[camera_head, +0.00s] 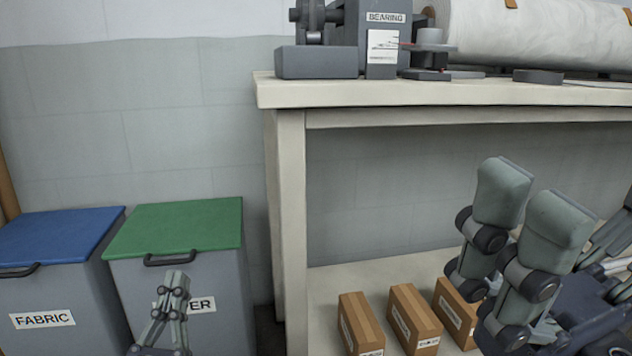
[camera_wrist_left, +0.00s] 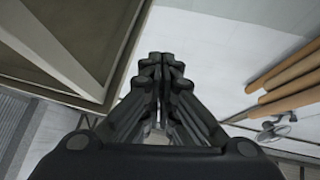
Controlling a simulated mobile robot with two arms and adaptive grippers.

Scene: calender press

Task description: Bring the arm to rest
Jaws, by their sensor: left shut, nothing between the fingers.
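My left gripper (camera_head: 175,283) is low in the head view, in front of the grey bin with the green lid, and partly covers that bin's label. Its fingers are together and hold nothing. In the left wrist view its two dark fingers (camera_wrist_left: 160,75) lie side by side, with no object between them. My right gripper (camera_head: 528,212) is large at the lower right of the head view, its fingers pointing up in front of the table's lower shelf. No object shows in it, and the angle leaves its opening unclear.
A table (camera_head: 420,95) carries a bearing block (camera_head: 385,38) and a white roll (camera_head: 540,35). Boxes (camera_head: 413,318) stand on its lower shelf (camera_head: 325,285). A blue-lidded fabric bin (camera_head: 60,235) stands left of the green-lidded bin (camera_head: 175,225). Brown rolls (camera_wrist_left: 285,80) show in the wrist view.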

